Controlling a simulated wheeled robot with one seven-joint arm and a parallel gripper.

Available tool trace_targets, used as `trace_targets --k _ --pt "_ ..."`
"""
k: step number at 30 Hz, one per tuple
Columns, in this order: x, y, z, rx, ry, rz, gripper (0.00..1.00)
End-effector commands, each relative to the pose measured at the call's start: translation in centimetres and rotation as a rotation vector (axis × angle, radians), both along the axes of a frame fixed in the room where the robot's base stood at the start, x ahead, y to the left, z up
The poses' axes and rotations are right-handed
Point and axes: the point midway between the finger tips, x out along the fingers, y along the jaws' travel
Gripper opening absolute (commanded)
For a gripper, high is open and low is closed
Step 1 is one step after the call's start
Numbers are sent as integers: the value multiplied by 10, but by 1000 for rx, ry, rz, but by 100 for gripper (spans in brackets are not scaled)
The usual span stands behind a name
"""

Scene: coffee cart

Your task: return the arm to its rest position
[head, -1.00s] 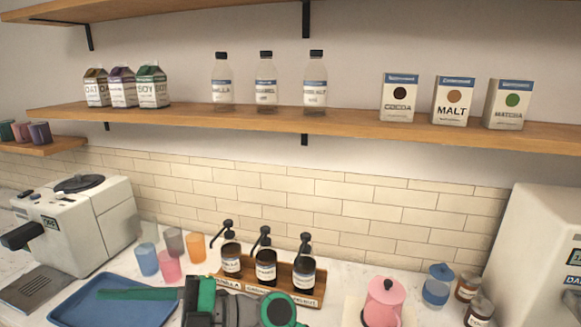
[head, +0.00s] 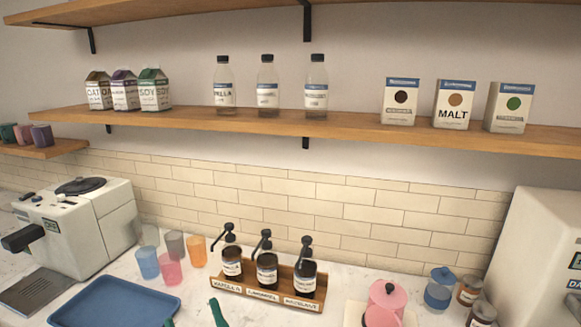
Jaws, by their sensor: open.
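My gripper (head: 193,318) shows only at the bottom edge of the head view, as two green tips set apart with a gap between them. It is open, and nothing shows between the tips. The tips are just right of the blue tray (head: 120,305). The rest of my arm is out of the picture.
A wooden rack (head: 240,289) with three pump bottles stands behind my gripper. Several coloured cups (head: 170,268) stand left of it, near a white machine (head: 85,225). A pink lidded pot (head: 390,295) and jars stand right. Shelves (head: 250,123) hang above.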

Motion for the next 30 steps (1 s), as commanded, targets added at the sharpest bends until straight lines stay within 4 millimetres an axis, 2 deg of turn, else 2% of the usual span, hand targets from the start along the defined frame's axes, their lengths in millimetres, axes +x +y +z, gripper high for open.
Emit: trace_targets --k 1,8,17,23,30 --pt "-1 -5 -14 26 50 -21 45" --pt "-9 -29 -76 99 269 -134 45" --pt "-41 -58 -169 101 578 -274 45" --pt "-78 -76 -230 46 786 -356 45" --pt "-138 -99 -294 -78 1028 -436 45"
